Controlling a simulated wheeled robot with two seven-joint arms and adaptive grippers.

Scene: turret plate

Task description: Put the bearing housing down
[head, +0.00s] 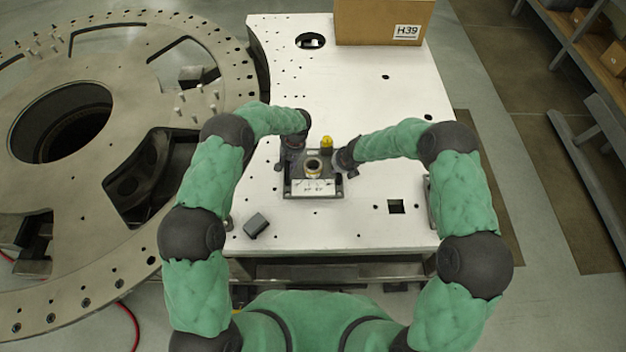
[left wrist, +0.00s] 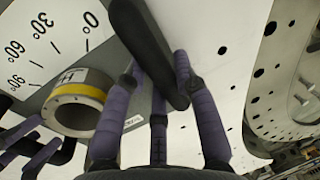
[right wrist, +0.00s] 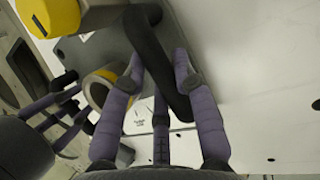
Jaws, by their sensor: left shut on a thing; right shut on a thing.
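The ring, with a yellow band, shows in the left wrist view (left wrist: 75,108).
A yellow-topped knob (head: 327,142) stands just behind the ring. A cardboard box (head: 380,22) labelled H39 stands at the table's back. A small dark block (head: 256,224) lies front left. A large metal turret plate (head: 60,190) fills the left. The table's right half is mostly clear.

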